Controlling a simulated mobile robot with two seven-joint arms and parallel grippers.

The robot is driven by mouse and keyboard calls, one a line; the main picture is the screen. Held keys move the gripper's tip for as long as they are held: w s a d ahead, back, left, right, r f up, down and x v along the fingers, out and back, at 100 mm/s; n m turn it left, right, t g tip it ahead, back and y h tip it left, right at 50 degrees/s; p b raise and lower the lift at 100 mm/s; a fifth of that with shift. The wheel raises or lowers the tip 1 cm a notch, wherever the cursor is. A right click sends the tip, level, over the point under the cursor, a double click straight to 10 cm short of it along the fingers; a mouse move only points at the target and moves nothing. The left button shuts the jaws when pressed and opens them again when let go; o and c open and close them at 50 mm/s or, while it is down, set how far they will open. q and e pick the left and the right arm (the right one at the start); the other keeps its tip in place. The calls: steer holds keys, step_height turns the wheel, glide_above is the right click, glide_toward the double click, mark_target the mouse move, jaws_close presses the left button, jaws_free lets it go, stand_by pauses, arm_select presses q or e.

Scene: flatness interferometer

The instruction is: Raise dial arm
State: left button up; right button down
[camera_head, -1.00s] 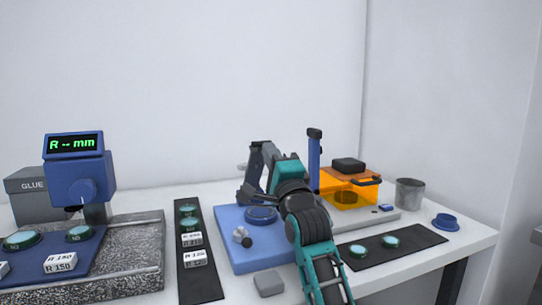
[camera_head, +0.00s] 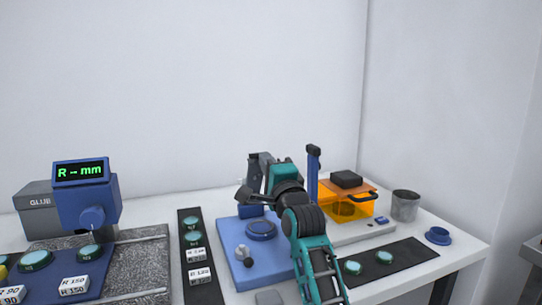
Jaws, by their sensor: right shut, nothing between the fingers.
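A blue base plate (camera_head: 238,265) with a round blue pad (camera_head: 261,229) and a small metal knob (camera_head: 244,255) lies in the middle of the table. A dark grey upright piece (camera_head: 255,168), which seems to be the dial arm, stands at the plate's back, partly hidden by my right arm. My right gripper (camera_head: 245,196) is over the back of the plate, in front of the grey piece. Its fingers are shut and empty. I cannot tell whether they touch the grey piece. My left gripper is out of view.
A blue column (camera_head: 313,170) and an orange box (camera_head: 340,203) stand right of the plate, with a grey cup (camera_head: 405,205) beyond. Dark strips with green discs flank the plate. A blue unit with a green display (camera_head: 80,172) stands left on a granite slab (camera_head: 150,260).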

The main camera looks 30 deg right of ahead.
steer(key=shift+g, duration=0.3)
steer(key=w+r+p, duration=0.1)
steer(key=w+p, duration=0.1)
steer(key=w+d+r+p, duration=0.1)
steer(key=w+r+p, duration=0.1)
steer(key=shift+p, duration=0.3)
steer(key=shift+p+x, duration=0.5)
steer(key=shift+x, duration=0.55)
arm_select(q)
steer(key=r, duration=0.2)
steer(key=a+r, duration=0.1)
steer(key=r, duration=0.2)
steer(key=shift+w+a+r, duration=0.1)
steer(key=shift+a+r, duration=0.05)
arm_select(e)
steer(key=shift+r, duration=0.15)
steer(key=shift+r, duration=0.15)
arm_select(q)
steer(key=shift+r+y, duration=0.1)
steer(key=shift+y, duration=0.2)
